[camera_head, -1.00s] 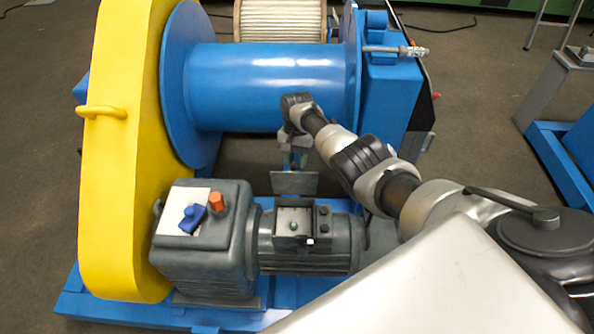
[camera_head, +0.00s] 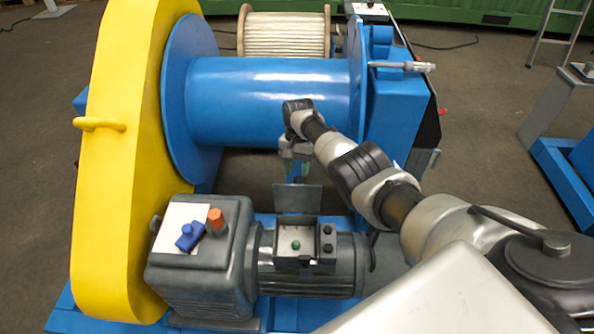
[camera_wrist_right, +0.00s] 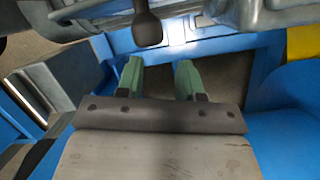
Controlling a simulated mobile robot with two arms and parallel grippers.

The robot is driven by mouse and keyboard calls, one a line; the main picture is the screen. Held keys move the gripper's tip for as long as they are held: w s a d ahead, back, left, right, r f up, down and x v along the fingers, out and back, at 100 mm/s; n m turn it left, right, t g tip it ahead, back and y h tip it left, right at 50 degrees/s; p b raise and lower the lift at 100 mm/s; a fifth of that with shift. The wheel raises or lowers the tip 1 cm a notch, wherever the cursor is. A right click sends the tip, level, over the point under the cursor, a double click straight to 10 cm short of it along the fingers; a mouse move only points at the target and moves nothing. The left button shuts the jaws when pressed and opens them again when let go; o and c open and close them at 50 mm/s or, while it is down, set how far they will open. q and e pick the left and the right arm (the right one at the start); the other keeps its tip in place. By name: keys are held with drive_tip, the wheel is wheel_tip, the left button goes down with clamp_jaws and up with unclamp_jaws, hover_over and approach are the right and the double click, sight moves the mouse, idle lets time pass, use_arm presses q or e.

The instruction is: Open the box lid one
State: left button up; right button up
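The small box (camera_head: 297,256) sits on top of the grey motor. It is open, and a green round part shows inside. Its flat grey lid (camera_head: 298,199) stands about upright at the box's far edge. My right gripper (camera_head: 298,172) is just above and behind the lid, with its fingertips partly hidden by it. In the right wrist view the two green fingers (camera_wrist_right: 158,84) are apart with nothing between them. A grey plate with a dark strip, apparently the lid (camera_wrist_right: 155,152), lies close in front of them; contact cannot be told. My left gripper is out of view.
A large blue drum (camera_head: 270,95) lies behind my right gripper. A yellow guard (camera_head: 115,190) stands at the left. A grey gearbox (camera_head: 215,265) with an orange knob (camera_head: 215,218) and a blue handle (camera_head: 189,236) is left of the box.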

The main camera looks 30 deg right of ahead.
drive_tip(key=v, duration=0.9)
drive_tip(key=shift+p, duration=0.45)
